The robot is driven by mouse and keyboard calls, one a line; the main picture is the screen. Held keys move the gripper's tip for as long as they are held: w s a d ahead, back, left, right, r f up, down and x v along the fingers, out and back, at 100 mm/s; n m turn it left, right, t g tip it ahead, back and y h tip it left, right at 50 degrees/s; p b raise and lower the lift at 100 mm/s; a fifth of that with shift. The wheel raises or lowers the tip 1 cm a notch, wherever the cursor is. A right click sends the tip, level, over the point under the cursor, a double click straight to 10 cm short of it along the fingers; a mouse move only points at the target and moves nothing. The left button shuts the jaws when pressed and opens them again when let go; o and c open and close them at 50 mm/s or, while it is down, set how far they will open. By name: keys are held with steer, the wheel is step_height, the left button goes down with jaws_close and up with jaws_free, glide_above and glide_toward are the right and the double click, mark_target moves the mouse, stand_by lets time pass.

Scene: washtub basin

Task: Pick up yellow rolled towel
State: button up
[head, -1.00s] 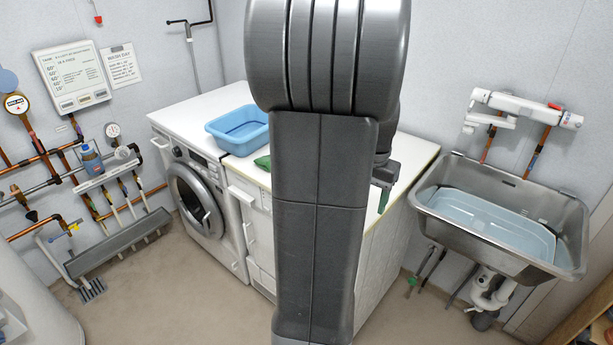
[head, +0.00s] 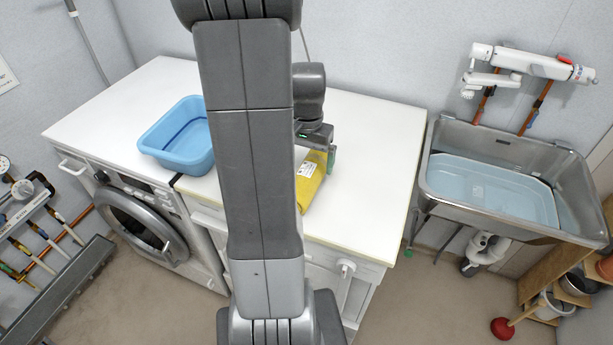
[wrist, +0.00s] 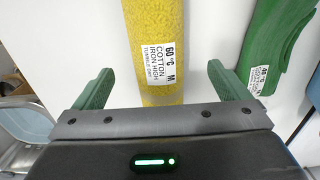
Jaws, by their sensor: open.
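The yellow rolled towel (head: 309,184) lies on the white counter, partly hidden behind my arm in the head view. In the wrist view the yellow towel (wrist: 158,45) runs up the middle with a white care label reading 60 °C cotton. My gripper (wrist: 156,80) is open, with one green finger on each side of the towel's near end and gaps between. In the head view my gripper (head: 330,160) is over the counter at the towel. I cannot tell its exact height above the counter.
A green rolled towel (wrist: 280,40) lies right of the yellow one, close to the right finger. A blue basin (head: 180,140) stands on the counter (head: 375,140) at left. A steel sink (head: 440,200) is at right. The counter's right part is clear.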

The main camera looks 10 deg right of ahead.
mark_target(307, 168)
steer(key=shift+s+f, duration=0.2)
steer(key=shift+f, duration=0.3)
steer(key=shift+w+f+p, duration=0.15)
steer(key=shift+f+p, duration=0.25)
steer(key=shift+f, duration=2.1)
steer(key=c, duration=1.1)
